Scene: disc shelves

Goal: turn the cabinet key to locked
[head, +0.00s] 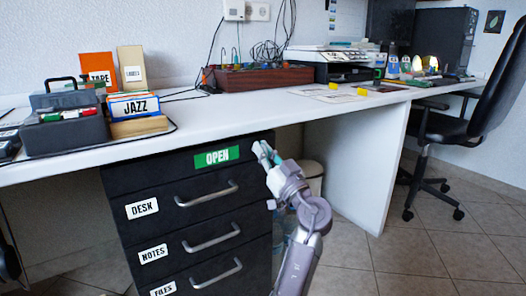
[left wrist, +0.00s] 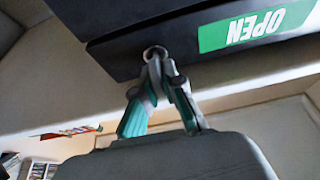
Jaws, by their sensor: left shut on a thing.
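The black cabinet (head: 160,178) stands under the desk, with a green OPEN sign (head: 217,157) on its top panel. The sign also shows in the left wrist view (left wrist: 256,27). My left gripper (head: 262,152) is at the top right corner of the cabinet front. In the left wrist view its fingertips (left wrist: 160,66) meet at a round metal lock (left wrist: 155,51) beside the sign. It is shut on the cabinet key there. The key is mostly hidden between the fingers, so its angle cannot be told. My right gripper is not in view.
Drawers with metal handles (head: 207,194) lie below the lock. The white desk top (head: 215,120) runs above the cabinet. A pale bin (head: 311,175) stands behind my left arm, and a black office chair (head: 470,125) stands at the right.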

